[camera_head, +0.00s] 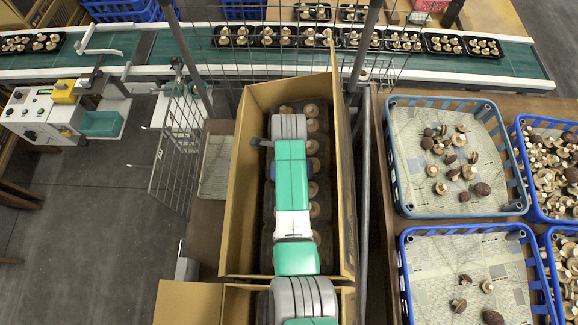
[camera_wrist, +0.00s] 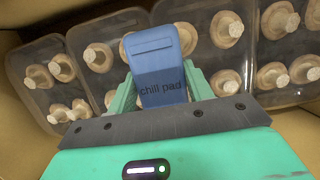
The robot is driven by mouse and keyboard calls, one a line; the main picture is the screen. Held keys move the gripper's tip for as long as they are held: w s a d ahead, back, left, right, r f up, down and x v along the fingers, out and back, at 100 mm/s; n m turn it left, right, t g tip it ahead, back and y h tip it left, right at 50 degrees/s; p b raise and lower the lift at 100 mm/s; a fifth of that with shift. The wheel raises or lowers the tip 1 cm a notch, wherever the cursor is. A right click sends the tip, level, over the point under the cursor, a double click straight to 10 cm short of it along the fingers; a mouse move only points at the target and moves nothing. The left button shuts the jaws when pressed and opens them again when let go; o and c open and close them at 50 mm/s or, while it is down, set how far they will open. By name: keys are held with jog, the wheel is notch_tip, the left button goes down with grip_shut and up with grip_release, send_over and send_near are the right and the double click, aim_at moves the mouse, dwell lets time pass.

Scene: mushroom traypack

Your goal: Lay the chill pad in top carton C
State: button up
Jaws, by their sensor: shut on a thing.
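The chill pad (camera_wrist: 160,65) is a blue slab with "chill pad" printed on it, seen in the wrist view. My gripper (camera_wrist: 160,88) is shut on it, with a green finger on each side. Below the pad are several dark trays of mushrooms (camera_wrist: 38,75) under clear film. I cannot read a letter on the carton. Whether the pad touches the trays is unclear.
A wire mesh gate (camera_head: 178,150) and metal posts stand close around the carton. Blue crates with mushrooms (camera_head: 398,190) are on the right. A green conveyor (camera_head: 185,50) with mushroom trays runs across the back. Another carton (camera_head: 188,303) is at the near edge.

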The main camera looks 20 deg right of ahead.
jog(key=shift+f, duration=0.15)
jog(key=o, duration=1.2)
notch_tip(320, 180, up, 8)
jog(key=shift+w+r, duration=0.1)
jog(key=shift+w, duration=0.1)
